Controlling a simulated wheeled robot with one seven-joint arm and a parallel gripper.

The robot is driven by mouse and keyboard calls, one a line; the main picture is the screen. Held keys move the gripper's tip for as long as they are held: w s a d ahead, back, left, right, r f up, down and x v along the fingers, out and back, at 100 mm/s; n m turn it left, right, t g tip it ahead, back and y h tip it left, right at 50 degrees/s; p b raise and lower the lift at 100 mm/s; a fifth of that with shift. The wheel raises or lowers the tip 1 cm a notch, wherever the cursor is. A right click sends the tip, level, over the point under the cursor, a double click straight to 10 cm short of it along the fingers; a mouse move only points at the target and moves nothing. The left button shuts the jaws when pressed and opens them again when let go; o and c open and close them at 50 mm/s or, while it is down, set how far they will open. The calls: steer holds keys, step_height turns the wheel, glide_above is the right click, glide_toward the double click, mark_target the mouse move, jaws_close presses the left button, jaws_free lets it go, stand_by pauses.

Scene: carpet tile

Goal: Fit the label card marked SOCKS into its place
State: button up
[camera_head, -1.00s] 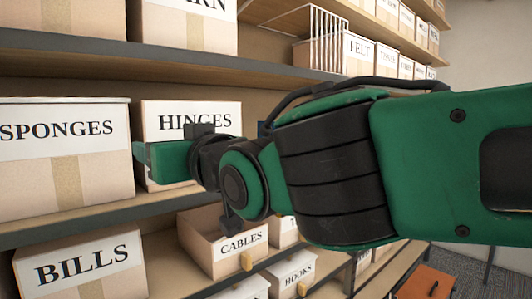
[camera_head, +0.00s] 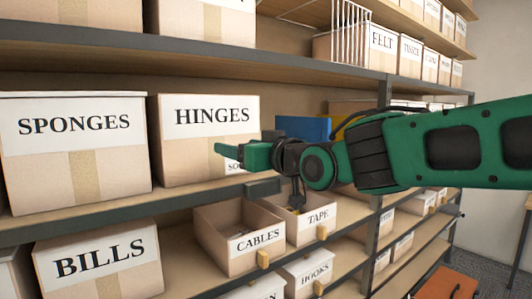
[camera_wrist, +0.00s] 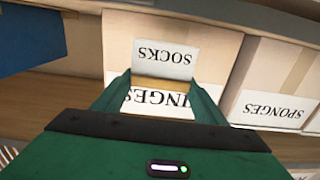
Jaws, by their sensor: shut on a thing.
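The white label card marked SOCKS (camera_wrist: 163,60) is held at the fingertips of my gripper (camera_wrist: 160,82). It reads upside down in the wrist view. In the head view only the start of its lettering (camera_head: 233,166) shows below the green finger. My gripper (camera_head: 226,156) is shut on the card, in front of the lower right of the HINGES box (camera_head: 182,150). I cannot tell whether the card touches that box. The HINGES label (camera_wrist: 158,104) shows partly between the fingers. No empty label place for SOCKS can be made out.
The SPONGES box (camera_head: 40,180) stands left of the HINGES box. A blue box (camera_head: 304,127) is behind my wrist, to the right. Below are the BILLS box (camera_head: 98,285) and open bins marked CABLES (camera_head: 222,258) and TAPE (camera_head: 315,234). A shelf upright (camera_head: 375,245) stands right.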

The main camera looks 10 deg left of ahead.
glide_above(266, 183)
steer(key=f, duration=0.1)
steer(key=shift+w+a+f, duration=0.1)
steer(key=shift+w+f, duration=0.05)
steer(key=shift+w, duration=0.25)
steer(key=shift+s, duration=0.15)
steer(key=shift+f, duration=1.15)
steer(key=shift+s+f, duration=0.1)
steer(key=shift+f, duration=1.8)
stand_by(1.7)
steer(key=o, duration=1.1)
steer(key=shift+c, duration=0.2)
